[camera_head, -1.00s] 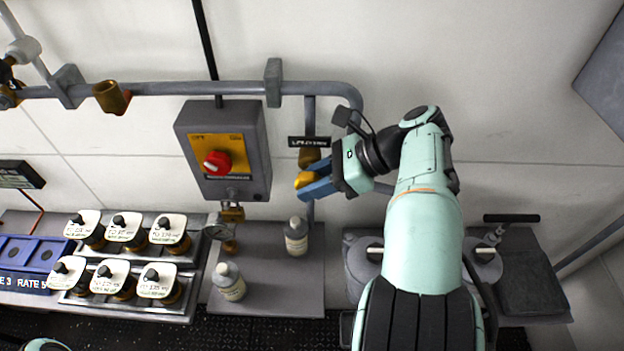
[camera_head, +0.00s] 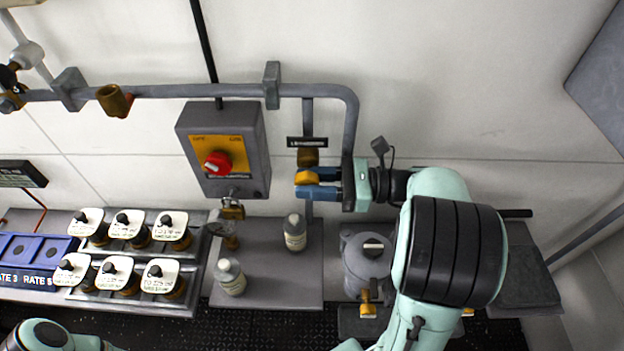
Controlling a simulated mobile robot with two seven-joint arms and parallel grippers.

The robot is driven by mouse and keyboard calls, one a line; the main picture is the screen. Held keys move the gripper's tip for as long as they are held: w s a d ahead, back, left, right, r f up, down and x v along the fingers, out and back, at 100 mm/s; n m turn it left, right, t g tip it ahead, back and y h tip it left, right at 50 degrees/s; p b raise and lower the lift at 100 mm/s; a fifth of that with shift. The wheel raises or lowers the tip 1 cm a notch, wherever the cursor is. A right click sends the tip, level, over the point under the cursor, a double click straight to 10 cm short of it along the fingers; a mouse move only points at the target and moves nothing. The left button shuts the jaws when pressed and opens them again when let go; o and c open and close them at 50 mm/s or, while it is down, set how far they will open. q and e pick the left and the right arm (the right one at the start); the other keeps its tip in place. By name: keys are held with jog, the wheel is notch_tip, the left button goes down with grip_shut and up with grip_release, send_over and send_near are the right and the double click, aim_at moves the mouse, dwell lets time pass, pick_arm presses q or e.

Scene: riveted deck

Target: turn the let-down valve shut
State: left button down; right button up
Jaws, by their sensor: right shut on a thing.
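The let-down valve is on the vertical pipe below the bend, under a small black label plate (camera_head: 307,142) whose print is too small to read. Its brass body (camera_head: 308,157) shows just above a yellow handle (camera_head: 306,178). My right gripper (camera_head: 312,184) comes in from the right, with its blue fingers level, one above and one below the handle. It is shut on the handle, and the fingers hide part of it. My left arm (camera_head: 45,336) shows only at the bottom left corner; its gripper is out of view.
A grey switch box (camera_head: 258,155) with a red knob (camera_head: 217,163) is left of the valve. Two bottles (camera_head: 295,232) (camera_head: 230,277) stand on the grey shelf (camera_head: 268,290) below. Labelled knobs fill the left bench. A grey canister (camera_head: 366,262) stands below my right arm.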

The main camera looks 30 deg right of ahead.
jog(key=shift+f, duration=0.1)
dwell(0.3)
jog(key=o, duration=1)
jog(key=shift+c, duration=0.2)
jog(key=v, duration=1.3)
jog(key=shift+d, duration=0.2)
jog(key=shift+s+f, duration=0.1)
